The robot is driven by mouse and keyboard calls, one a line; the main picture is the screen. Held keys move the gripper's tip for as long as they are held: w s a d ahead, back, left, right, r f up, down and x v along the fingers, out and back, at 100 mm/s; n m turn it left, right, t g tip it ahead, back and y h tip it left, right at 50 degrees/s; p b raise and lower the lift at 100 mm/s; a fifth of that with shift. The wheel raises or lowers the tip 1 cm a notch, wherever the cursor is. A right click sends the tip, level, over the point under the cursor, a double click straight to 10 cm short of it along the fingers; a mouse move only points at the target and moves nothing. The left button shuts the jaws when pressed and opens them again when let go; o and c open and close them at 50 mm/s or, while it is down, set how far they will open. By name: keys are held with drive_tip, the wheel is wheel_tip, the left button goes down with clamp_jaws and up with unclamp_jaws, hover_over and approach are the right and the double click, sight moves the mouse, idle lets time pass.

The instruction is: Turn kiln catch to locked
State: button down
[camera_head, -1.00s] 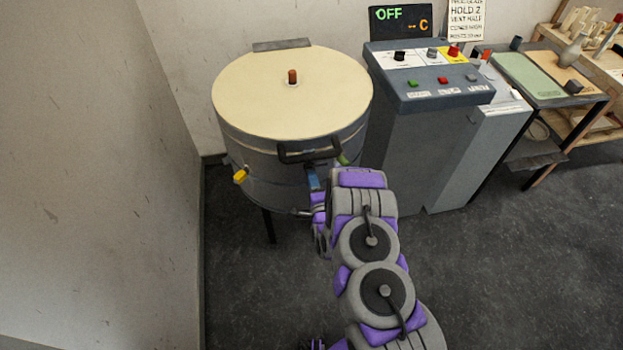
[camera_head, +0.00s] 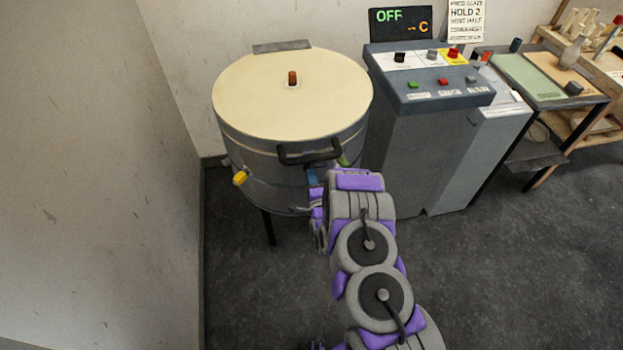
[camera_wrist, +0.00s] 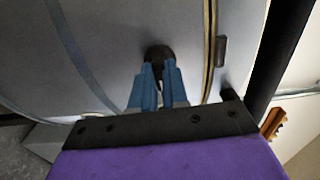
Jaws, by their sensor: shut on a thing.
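The kiln (camera_head: 285,140) is a round drum with a cream lid (camera_head: 260,95) that lies flat and closed on top. My gripper (camera_head: 313,178) is at the front of the kiln, just below the black lid handle (camera_head: 310,153). In the wrist view its two blue fingers (camera_wrist: 158,80) are shut on a small dark rounded piece on the kiln's side, the kiln catch (camera_wrist: 158,52). The fingers cover its lower part, and my arm hides it in the head view. I cannot read the catch's exact angle.
A yellow piece (camera_head: 240,178) and a green piece (camera_head: 343,161) stick out of the kiln's side. The control console (camera_head: 430,100) stands close on the right, below a display (camera_head: 400,22) reading OFF. A wall is at the left; the floor in front is open.

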drive_tip(key=shift+f+n, duration=0.1)
drive_tip(key=shift+n, duration=0.3)
drive_tip(key=shift+s+d+f+n+p, duration=0.1)
drive_tip(key=shift+n+p, duration=2.25)
drive_tip(key=shift+n, duration=1.95)
drive_tip(key=shift+f+n+p, duration=0.1)
drive_tip(key=shift+n+p, duration=2.2)
drive_tip(key=shift+n, duration=2)
drive_tip(key=c, duration=1.1)
unclamp_jaws()
drive_tip(key=shift+r, duration=0.2)
drive_tip(key=shift+c, duration=0.2)
